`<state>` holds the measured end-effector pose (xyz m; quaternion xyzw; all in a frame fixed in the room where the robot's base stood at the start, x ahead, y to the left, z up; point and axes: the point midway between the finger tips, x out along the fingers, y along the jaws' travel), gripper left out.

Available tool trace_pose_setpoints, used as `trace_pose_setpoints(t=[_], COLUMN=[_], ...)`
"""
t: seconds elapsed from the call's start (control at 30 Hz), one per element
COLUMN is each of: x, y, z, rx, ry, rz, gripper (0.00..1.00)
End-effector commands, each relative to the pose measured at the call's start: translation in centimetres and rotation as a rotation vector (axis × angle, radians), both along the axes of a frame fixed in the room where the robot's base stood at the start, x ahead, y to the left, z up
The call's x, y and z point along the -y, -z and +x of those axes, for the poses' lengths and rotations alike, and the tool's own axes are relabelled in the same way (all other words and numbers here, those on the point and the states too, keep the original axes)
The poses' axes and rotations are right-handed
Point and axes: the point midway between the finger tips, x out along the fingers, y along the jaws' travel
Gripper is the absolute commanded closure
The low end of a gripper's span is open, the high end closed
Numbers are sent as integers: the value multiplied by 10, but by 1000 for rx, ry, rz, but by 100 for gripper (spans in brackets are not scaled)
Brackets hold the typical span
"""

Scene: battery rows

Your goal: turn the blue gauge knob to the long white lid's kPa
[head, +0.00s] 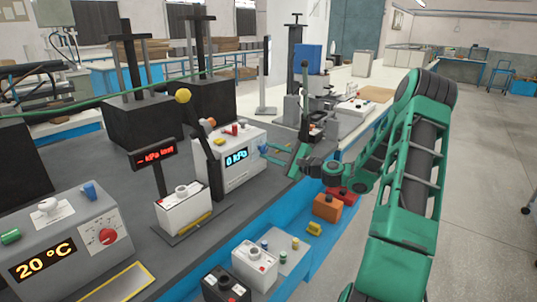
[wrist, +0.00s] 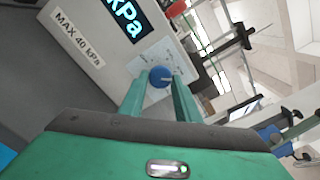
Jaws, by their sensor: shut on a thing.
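The blue gauge knob (wrist: 160,76) sits on a pale dial plate on the side of the white gauge box (head: 236,176). My gripper (wrist: 158,84) has its two green fingers on either side of the knob and is shut on it. In the head view my gripper (head: 268,151) reaches the box's right side, and the fingers largely hide the knob. The box's display (head: 236,158) reads 0 kPa. A label (wrist: 80,45) on the box says MAX 40 kPa. I cannot tell which thing is the long white lid.
A sign (head: 155,154) reading "kPa test" stands behind a white battery (head: 184,214) on the bench. A grey console (head: 70,245) shows 20 °C. Several batteries stand along the blue front shelf, including an orange one (head: 327,208).

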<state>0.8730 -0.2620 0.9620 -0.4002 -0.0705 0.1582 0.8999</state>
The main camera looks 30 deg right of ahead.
Motion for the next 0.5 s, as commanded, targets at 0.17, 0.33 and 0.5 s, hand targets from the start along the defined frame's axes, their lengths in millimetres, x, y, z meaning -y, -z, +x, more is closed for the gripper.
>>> trace_pose_setpoints(t=[0.17,0.33,0.5], x=[5,4,3], y=[3,4,4], z=[-1,-1,-1], rx=[-61,-116,-169], ry=[11,11,11], rz=[155,307,454], gripper=[93,93,93])
